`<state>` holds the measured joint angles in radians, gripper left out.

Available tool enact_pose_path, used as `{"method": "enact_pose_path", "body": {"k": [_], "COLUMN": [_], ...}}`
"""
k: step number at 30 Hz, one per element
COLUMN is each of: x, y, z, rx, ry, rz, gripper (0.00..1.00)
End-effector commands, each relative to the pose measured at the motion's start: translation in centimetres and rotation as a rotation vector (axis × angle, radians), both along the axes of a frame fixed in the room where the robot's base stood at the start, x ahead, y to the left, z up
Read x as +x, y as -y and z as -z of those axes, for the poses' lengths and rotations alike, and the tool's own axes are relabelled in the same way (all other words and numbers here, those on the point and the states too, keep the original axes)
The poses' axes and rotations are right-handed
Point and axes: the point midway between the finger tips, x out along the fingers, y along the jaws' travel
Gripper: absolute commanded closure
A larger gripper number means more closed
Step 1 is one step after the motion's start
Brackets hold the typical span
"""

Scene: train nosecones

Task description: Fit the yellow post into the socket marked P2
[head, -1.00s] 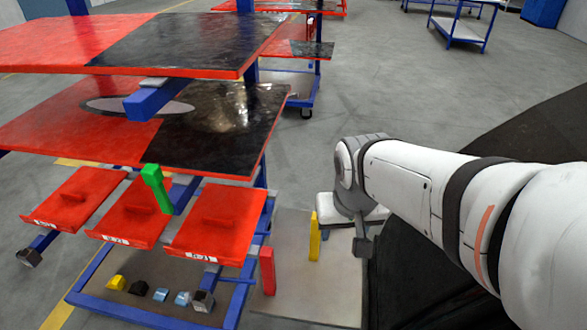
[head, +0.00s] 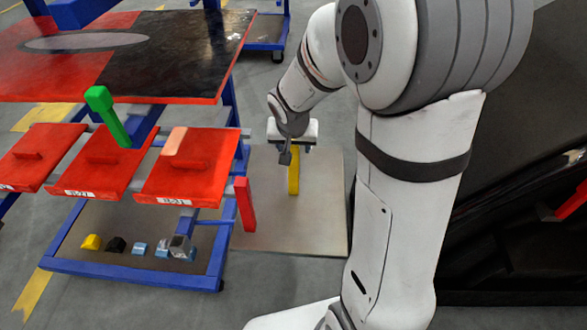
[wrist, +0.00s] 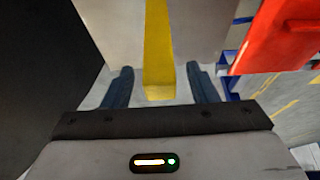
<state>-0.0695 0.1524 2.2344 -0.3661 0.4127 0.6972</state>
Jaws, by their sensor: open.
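The yellow post (head: 293,180) stands upright on the pale board in the head view. In the wrist view the yellow post (wrist: 158,45) shows between my two fingers, with a gap on either side. My gripper (wrist: 160,70) is open around the line of the post and holds nothing. In the head view my gripper (head: 287,153) is at the top of the post, and whether it touches it cannot be told. No marking P2 can be read; a dark grey block with an opening (head: 181,246) sits low on the blue frame.
A red post (head: 245,204) stands left of the yellow one. A green post (head: 107,115) leans over the middle red tray (head: 104,172). Small coloured pieces (head: 115,245) lie on the lower shelf. The pale board (head: 300,235) is mostly clear.

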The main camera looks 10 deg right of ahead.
Motion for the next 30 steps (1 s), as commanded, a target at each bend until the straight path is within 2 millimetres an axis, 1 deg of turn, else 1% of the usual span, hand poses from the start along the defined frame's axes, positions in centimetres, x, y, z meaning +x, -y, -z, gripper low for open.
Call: {"method": "enact_pose_path", "body": {"k": [1, 4, 12, 14, 30], "x": [0.26, 0.59, 0.71, 0.71, 0.68], "y": [0.13, 0.24, 0.23, 0.22, 0.17], "z": [0.94, 1.74, 1.89, 1.88, 1.87], "rx": [-0.001, -0.001, 0.000, 0.000, -0.001], "ry": [-0.002, -0.002, 0.000, 0.000, 0.000], "rz": [-0.001, -0.001, -0.001, -0.001, -0.003], "gripper": [0.47, 0.47, 0.47, 0.51, 0.96]}}
